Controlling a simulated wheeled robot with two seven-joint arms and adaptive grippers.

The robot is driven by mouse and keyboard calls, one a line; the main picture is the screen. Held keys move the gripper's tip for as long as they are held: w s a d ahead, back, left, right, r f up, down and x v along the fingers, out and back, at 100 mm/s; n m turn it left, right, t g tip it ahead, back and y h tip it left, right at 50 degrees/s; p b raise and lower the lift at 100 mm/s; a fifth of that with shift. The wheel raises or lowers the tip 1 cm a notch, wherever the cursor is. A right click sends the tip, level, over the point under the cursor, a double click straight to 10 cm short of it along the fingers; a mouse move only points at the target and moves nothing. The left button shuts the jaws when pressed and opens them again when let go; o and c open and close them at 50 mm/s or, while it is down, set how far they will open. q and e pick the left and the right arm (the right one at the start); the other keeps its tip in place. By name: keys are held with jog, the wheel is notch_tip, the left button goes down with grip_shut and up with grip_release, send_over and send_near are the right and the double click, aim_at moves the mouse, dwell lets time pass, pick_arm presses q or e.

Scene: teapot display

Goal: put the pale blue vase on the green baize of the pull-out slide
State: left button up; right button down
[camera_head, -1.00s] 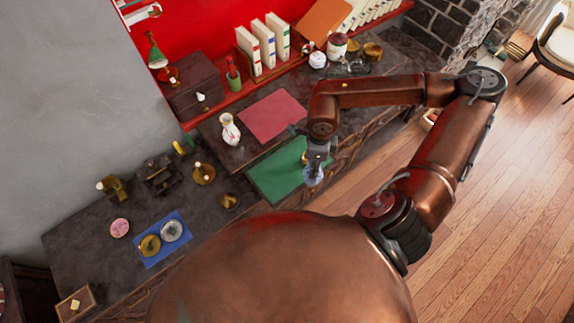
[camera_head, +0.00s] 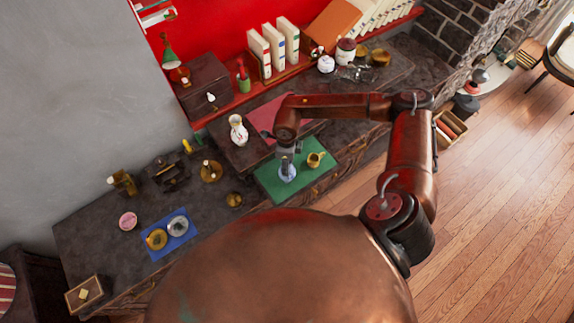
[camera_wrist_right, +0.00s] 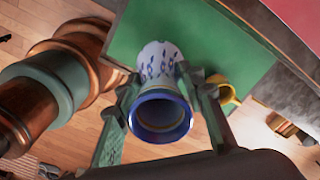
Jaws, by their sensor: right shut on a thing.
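The pale blue vase (camera_head: 287,172) is in my right gripper (camera_head: 286,158), over the left-middle part of the green baize (camera_head: 268,186) of the pull-out slide. In the right wrist view the vase (camera_wrist_right: 160,112) has a dark blue rim and blue marks on a pale body. The fingers of my right gripper (camera_wrist_right: 160,92) are shut on both sides of it. The green baize (camera_wrist_right: 205,35) lies beyond the vase. I cannot tell whether the vase's base touches the baize. My left gripper is not in view.
A small yellow jug (camera_head: 315,160) stands on the baize to the right of the vase; it also shows in the wrist view (camera_wrist_right: 226,92). A white patterned vase (camera_head: 238,130) stands on the dark top behind. A red mat (camera_head: 262,118) lies partly behind my arm.

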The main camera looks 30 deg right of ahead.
jog(key=shift+f, duration=0.9)
jog(key=c, duration=1.3)
grip_release()
jog(key=shift+o, duration=0.2)
jog(key=shift+w+r, duration=0.1)
jog(key=shift+r, duration=0.45)
notch_tip(320, 180, up, 11)
jog(key=shift+r+b, duration=0.1)
jog(key=shift+b, duration=0.95)
